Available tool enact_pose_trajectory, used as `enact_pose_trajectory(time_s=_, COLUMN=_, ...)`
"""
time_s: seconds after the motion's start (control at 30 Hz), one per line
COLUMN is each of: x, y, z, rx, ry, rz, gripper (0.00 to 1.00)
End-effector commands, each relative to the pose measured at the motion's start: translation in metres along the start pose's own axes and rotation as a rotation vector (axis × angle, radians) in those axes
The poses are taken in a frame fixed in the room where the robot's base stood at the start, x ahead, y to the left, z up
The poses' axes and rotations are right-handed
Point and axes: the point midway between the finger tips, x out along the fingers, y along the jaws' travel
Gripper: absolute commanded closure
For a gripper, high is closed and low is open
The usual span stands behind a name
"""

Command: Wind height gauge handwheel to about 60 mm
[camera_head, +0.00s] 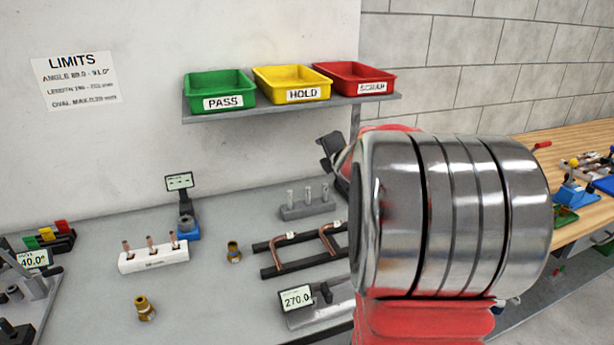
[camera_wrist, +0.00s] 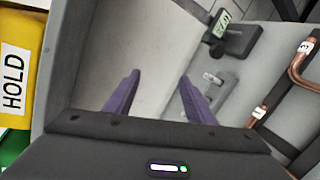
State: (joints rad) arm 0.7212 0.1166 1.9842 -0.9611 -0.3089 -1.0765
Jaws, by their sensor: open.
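A dark gauge with a small lit display (camera_wrist: 222,24) stands near the top of the wrist view. A round dark knob shows at its side, but I cannot tell whether it is the handwheel. The display is too small to read. In the head view, a gauge with a display on a dark post (camera_head: 180,182) rises from a blue base; I cannot tell which is the height gauge. My gripper (camera_wrist: 160,75) is open and empty, its two purple fingers apart and clear of the gauge. My arm covers the right middle of the head view.
Green PASS (camera_head: 219,88), yellow HOLD (camera_head: 291,83) and red SCRAP (camera_head: 354,79) bins sit on a wall shelf. Bent copper tubes (camera_head: 285,258) lie on a dark rack. A grey block with pins (camera_head: 307,208) stands behind it. A 270.0 display gauge (camera_head: 297,298) is in front.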

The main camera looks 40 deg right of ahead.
Motion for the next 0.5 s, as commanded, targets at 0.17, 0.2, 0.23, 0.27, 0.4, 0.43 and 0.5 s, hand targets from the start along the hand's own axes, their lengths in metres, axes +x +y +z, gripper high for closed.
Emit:
enact_pose_trajectory(time_s=0.17, x=0.032, y=-0.036, z=0.035, rx=-0.228, ry=0.055, rz=0.046, gripper=0.5)
enact_pose_trajectory(time_s=0.2, x=0.037, y=-0.045, z=0.041, rx=-0.278, ry=0.072, rz=0.058, gripper=0.5)
enact_pose_trajectory(time_s=0.23, x=0.041, y=-0.052, z=0.046, rx=-0.315, ry=0.083, rz=0.068, gripper=0.5)
enact_pose_trajectory(time_s=0.27, x=0.044, y=-0.059, z=0.05, rx=-0.353, ry=0.096, rz=0.077, gripper=0.5)
enact_pose_trajectory(time_s=0.4, x=0.055, y=-0.098, z=0.069, rx=-0.514, ry=0.16, rz=0.125, gripper=0.5)
enact_pose_trajectory(time_s=0.43, x=0.056, y=-0.107, z=0.072, rx=-0.545, ry=0.174, rz=0.136, gripper=0.5)
enact_pose_trajectory(time_s=0.5, x=0.058, y=-0.127, z=0.078, rx=-0.61, ry=0.206, rz=0.161, gripper=0.5)
